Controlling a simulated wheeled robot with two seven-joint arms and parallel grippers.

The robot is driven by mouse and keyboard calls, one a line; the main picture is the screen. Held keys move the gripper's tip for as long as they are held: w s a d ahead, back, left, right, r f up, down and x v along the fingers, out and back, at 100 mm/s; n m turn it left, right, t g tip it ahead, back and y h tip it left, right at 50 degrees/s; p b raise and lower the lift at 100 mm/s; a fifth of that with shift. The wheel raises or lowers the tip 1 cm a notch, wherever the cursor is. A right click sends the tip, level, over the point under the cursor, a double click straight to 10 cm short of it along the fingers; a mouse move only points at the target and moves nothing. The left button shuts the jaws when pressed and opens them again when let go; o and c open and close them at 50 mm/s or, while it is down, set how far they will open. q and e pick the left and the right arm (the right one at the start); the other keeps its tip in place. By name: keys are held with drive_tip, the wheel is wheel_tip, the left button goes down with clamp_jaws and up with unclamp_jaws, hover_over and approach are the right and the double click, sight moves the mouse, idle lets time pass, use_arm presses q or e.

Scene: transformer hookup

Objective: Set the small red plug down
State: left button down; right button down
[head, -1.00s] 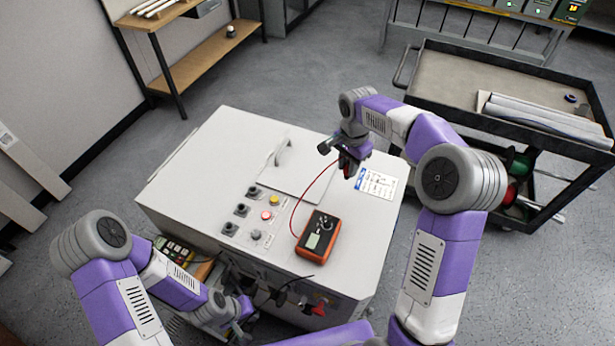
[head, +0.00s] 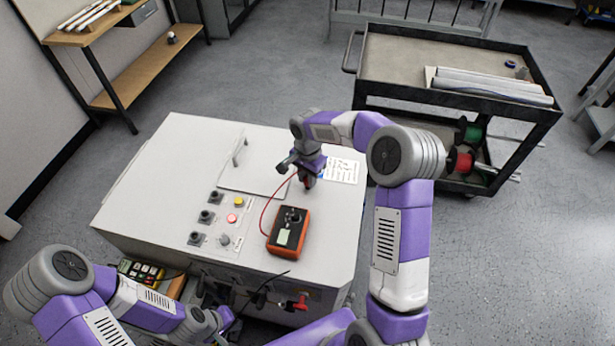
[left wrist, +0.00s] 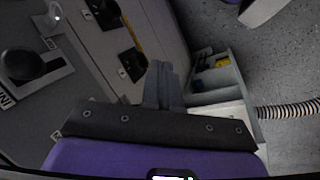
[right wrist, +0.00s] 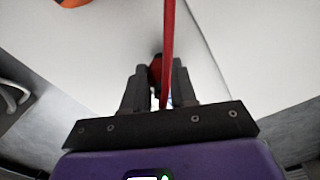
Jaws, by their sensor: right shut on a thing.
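The small red plug (right wrist: 156,68) is between the fingers of my right gripper (right wrist: 158,88), mostly hidden by them. In the head view my right gripper (head: 308,181) points down over the white cabinet top (head: 155,200), left of a printed label; whether the plug touches the surface I cannot tell. A red lead (head: 268,203) arcs from the gripper to the orange multimeter (head: 288,230); it also crosses the right wrist view (right wrist: 168,40). My left gripper (left wrist: 163,85) has its fingers together, with nothing visible in them, low beside the cabinet front.
Knobs and buttons (head: 232,218) sit left of the multimeter, with a handle (head: 239,151) behind them. A red-and-black connector (head: 297,303) is on the cabinet front. A black cart (head: 400,60) with tubes and spools stands at the back right. The cabinet's left top is clear.

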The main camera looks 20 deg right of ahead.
drive_tip(key=shift+f, duration=0.15)
drive_tip(key=c, duration=0.9)
unclamp_jaws()
drive_tip(key=shift+r, duration=0.2)
wheel_tip(320, 180, up, 12)
drive_tip(key=p, duration=0.2)
drive_tip(key=shift+f, duration=0.1)
